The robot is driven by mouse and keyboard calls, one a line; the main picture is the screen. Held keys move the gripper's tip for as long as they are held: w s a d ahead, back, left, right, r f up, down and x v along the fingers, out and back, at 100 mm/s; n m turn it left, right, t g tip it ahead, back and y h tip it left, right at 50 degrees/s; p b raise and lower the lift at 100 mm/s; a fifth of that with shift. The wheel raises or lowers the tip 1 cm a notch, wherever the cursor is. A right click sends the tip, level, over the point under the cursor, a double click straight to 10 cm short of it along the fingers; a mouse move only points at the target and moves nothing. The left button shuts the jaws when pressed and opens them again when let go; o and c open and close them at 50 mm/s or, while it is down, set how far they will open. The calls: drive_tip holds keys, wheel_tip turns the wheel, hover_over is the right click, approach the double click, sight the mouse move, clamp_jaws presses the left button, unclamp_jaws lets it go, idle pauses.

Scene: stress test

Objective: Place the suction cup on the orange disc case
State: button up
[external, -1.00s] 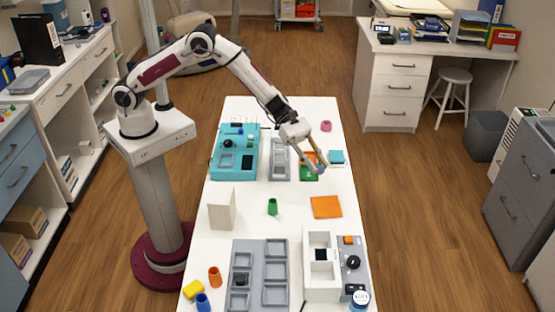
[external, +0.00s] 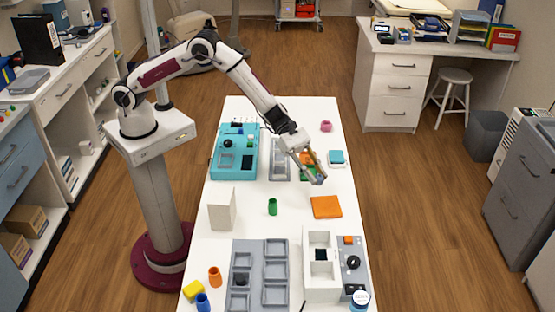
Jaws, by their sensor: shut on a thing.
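The orange disc case (external: 326,207) is a flat orange square lying on the right part of the white table. My gripper (external: 318,178) is above the table, just behind the case in the picture, with its fingers pointing down to the right. It is shut on a small blue-grey thing (external: 320,181), likely the suction cup, at its fingertips. The held thing is apart from the case. Its exact shape is too small to tell.
A green cup (external: 273,207) and an upright beige panel (external: 222,209) stand left of the case. A white box (external: 320,236) and a grey tray (external: 258,240) are in front. Behind are a teal unit (external: 222,160) and a blue-topped white box (external: 337,158).

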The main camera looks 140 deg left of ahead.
drive_tip(key=shift+f, duration=1.75)
drive_tip(key=shift+f, duration=1.85)
drive_tip(key=shift+f, duration=0.2)
drive_tip(key=o, duration=0.8)
drive_tip(key=shift+r, duration=0.1)
drive_tip(key=shift+r, duration=0.1)
drive_tip(key=shift+v, duration=6)
